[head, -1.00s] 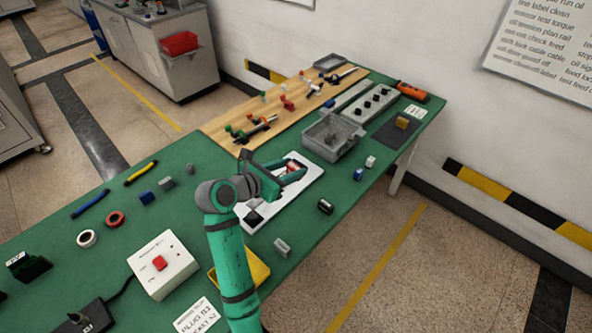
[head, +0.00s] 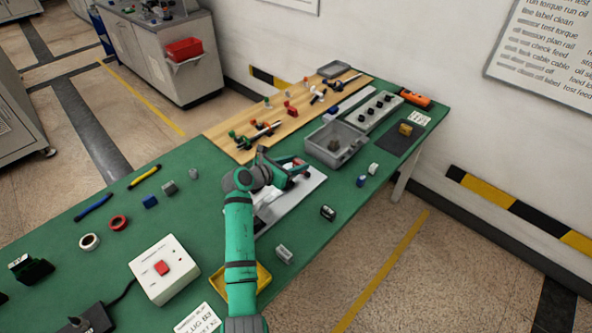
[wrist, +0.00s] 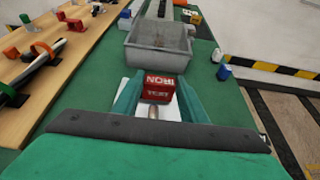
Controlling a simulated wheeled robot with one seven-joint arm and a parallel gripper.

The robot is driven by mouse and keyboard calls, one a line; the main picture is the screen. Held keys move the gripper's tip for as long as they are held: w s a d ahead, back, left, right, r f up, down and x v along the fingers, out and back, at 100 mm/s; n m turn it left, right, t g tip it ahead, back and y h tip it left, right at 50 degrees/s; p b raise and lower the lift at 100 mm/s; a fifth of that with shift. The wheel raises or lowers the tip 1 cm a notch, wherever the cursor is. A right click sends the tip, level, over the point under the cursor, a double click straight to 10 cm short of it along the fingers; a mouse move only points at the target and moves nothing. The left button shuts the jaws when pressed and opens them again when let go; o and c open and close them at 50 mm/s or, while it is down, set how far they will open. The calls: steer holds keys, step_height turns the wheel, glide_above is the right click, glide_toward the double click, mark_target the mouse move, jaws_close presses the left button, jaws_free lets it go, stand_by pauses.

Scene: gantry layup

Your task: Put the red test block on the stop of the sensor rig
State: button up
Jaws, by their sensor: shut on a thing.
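The red test block (wrist: 158,89), with white lettering on its face, is between the green fingers of my gripper (wrist: 158,97) in the wrist view. My gripper is shut on it. In the head view my gripper (head: 292,171) is over a white plate (head: 302,191) on the green bench, which looks like the sensor rig. My arm covers much of this plate. I cannot make out the stop, nor whether the block touches anything beneath it. Part of the white plate also shows below the block in the wrist view.
A grey bin (head: 337,145) stands just beyond the plate; it is large ahead in the wrist view (wrist: 158,48). A wooden board (head: 243,141) with clamps lies at left. Small blocks and a dark cylinder (head: 328,213) lie right. A yellow tray (head: 262,279) is near my arm.

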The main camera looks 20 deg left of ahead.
steer(key=shift+w+a+f, duration=0.1)
steer(key=shift+w+f, duration=0.1)
step_height(320, 180, down, 3)
steer(key=shift+a, duration=0.1)
steer(key=shift+f, duration=0.15)
steer(key=o, duration=1.3)
steer(key=shift+f, duration=0.1)
